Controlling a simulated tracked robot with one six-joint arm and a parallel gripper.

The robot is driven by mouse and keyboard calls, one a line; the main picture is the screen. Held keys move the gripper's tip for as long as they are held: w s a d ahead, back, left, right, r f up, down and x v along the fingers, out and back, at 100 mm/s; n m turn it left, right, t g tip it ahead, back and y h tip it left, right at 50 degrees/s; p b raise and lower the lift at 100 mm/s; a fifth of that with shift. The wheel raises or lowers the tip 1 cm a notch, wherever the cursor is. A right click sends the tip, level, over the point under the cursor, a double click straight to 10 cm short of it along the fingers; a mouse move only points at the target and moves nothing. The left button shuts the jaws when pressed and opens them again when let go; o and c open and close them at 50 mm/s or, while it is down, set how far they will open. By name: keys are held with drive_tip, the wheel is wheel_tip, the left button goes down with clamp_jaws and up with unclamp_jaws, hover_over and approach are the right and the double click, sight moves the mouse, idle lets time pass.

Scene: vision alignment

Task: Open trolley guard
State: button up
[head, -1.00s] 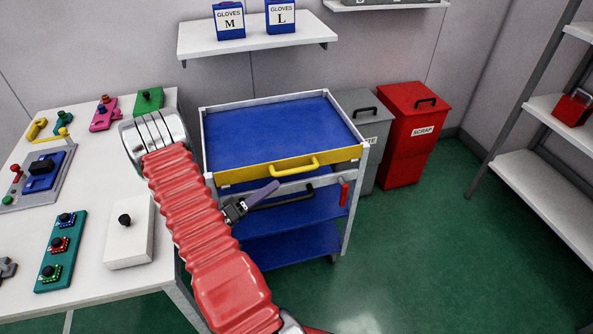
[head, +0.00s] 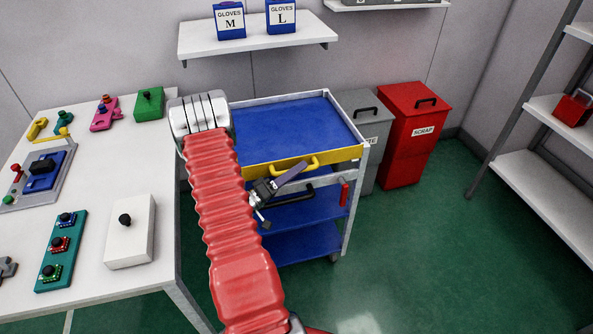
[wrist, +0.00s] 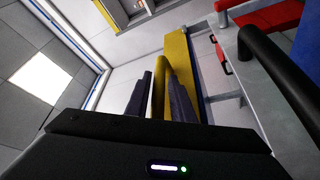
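The trolley's yellow guard (head: 337,155) spans the front edge of its blue top tray (head: 290,125), still upright. A yellow handle (head: 315,161) sticks out from the guard's front. My gripper (head: 303,167) is at the handle, its dark fingers pointing up and right at it. In the wrist view, the handle (wrist: 158,90) shows between the two fingers of my gripper (wrist: 160,82), with the guard (wrist: 179,60) behind. The fingers look apart, one on each side of the handle; whether they touch it is unclear. My arm hides the trolley's left side.
A black handle (head: 296,196) sits just below my gripper, and a red grip (head: 344,194) is on the trolley's right post. The worktable (head: 95,205) with several parts stands at left. Grey (head: 365,125) and red (head: 412,135) bins stand behind right. Floor at right is clear.

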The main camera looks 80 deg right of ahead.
drive_tip(key=shift+c, duration=0.2)
clamp_jaws()
drive_tip(key=shift+a+f+m, duration=0.1)
drive_tip(key=shift+f+m, duration=0.05)
drive_tip(key=shift+m, duration=0.15)
drive_tip(key=shift+s+a+f+m+g+y, duration=0.15)
drive_tip(key=shift+a+f+m+g+y, duration=0.35)
drive_tip(key=shift+m, duration=1.05)
drive_tip(key=shift+s+a+f+m+g+y, duration=0.1)
drive_tip(key=shift+s+f+m+g, duration=0.15)
drive_tip(key=shift+m+g, duration=1)
drive_tip(key=shift+s+a+f+m+g+y, duration=0.1)
drive_tip(key=shift+a+f+m+g+y, duration=0.25)
drive_tip(key=shift+m, duration=1.55)
drive_tip(key=shift+d+f, duration=0.1)
drive_tip(key=shift+d, duration=0.05)
drive_tip(key=shift+o, duration=0.2)
unclamp_jaws()
